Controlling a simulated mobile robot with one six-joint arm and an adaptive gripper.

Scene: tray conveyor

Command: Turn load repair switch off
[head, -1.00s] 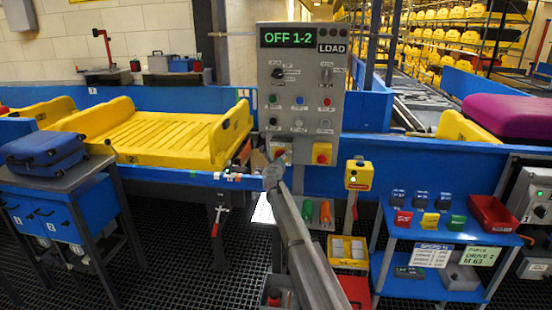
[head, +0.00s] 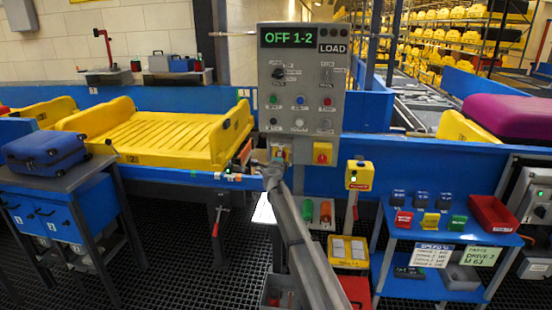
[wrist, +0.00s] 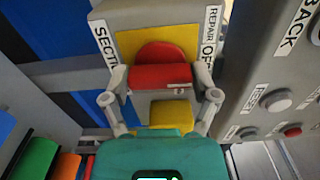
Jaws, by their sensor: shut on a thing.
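In the head view, my gripper (head: 277,160) is at the panel's lower left and hides most of the switch.
A second red and yellow switch (head: 322,153) sits just right on the panel. A yellow emergency-stop box (head: 359,175) stands lower right. A yellow tray (head: 165,135) is on the conveyor at left. A blue shelf (head: 450,232) with small blocks stands at right.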

